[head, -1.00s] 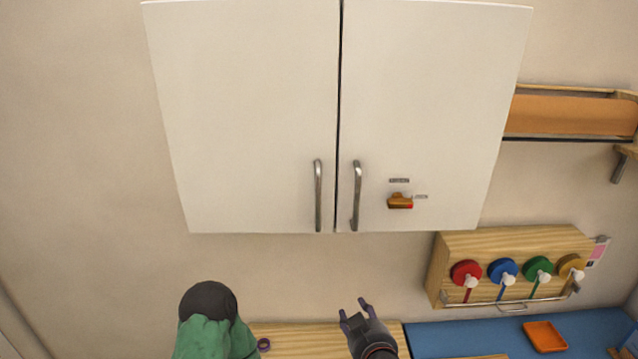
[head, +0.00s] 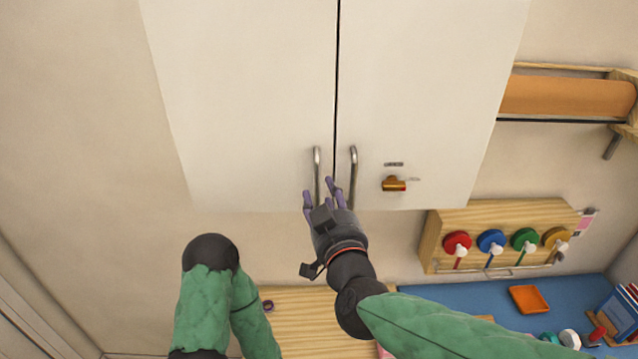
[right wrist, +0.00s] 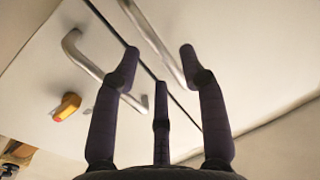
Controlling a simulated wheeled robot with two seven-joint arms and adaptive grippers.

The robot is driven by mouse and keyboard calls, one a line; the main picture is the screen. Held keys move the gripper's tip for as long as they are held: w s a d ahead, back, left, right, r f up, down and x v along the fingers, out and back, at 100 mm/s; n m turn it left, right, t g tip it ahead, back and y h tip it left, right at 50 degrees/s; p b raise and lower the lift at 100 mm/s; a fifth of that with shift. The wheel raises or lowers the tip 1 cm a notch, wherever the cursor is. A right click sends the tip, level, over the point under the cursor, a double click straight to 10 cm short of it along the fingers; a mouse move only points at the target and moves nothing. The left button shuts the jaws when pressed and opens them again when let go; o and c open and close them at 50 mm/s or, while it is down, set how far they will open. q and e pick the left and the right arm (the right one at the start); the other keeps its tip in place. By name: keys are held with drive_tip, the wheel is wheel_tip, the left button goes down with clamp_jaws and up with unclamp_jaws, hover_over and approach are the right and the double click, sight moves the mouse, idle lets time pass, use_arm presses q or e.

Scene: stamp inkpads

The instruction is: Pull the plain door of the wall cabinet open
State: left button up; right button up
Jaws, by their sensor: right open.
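The wall cabinet has two white doors. The plain door (head: 245,100) is on the left in the head view and has a vertical metal bar handle (head: 317,165) near its lower inner edge. The right door (head: 430,90) has its own handle (head: 353,165) and an orange clip (head: 395,184). My right gripper (head: 321,192) is open and empty, just below and in front of the plain door's handle. In the right wrist view this handle (right wrist: 152,38) runs between the fingertips (right wrist: 160,60); contact cannot be told. My left gripper is out of view.
A wooden rack (head: 500,220) with several coloured round pieces hangs below the cabinet at the right.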

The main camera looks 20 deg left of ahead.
drive_tip(key=shift+x, duration=2.1)
clamp_jaws()
